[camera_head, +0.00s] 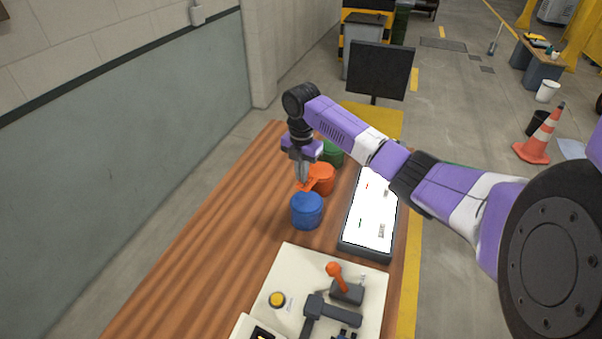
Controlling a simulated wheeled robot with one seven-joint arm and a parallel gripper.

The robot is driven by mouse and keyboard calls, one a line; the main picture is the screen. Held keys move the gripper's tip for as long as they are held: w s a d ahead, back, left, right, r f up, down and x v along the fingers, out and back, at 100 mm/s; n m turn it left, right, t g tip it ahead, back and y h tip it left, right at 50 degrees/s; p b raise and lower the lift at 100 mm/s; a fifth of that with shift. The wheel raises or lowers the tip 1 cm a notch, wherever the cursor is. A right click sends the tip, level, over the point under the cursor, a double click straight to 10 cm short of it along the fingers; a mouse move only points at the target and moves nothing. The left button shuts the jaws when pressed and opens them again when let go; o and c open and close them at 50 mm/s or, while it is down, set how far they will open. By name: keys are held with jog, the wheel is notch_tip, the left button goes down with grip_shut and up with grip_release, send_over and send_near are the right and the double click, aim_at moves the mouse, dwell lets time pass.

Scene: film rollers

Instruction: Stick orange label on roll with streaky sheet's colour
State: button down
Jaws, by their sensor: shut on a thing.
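My gripper (303,184) points down over the wooden table and is shut on a small orange piece, the orange label (304,187). The label is just in front of and left of the orange roll (323,178), above the far edge of the blue roll (307,213). I cannot tell whether it touches either roll. A green roll (334,154) stands behind, partly hidden by my arm. A bright white light panel (371,215) lies right of the rolls, with small red, green and dark marks. I cannot make out a streaky sheet on it.
A cream control board (283,268) with a yellow button (277,299) and an orange-knobbed lever (335,270) is at the near end of the table (195,265). The table's left side is clear. A dark monitor (378,72) stands beyond the far end.

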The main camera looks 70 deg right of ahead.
jog(key=b, duration=0.4)
send_over(302, 199)
jog(key=shift+a+f, duration=0.1)
jog(key=shift+f, duration=2.55)
jog(key=shift+w+f+b, duration=0.1)
jog(key=shift+f+b, duration=0.55)
jog(key=shift+f, duration=0.7)
jog(key=shift+f, duration=0.1)
jog(key=shift+f, duration=0.25)
jog(key=c, duration=1.5)
grip_release()
jog(key=o, duration=0.4)
jog(key=shift+o, duration=0.2)
jog(key=shift+r+p, duration=0.15)
jog(key=shift+p, duration=0.15)
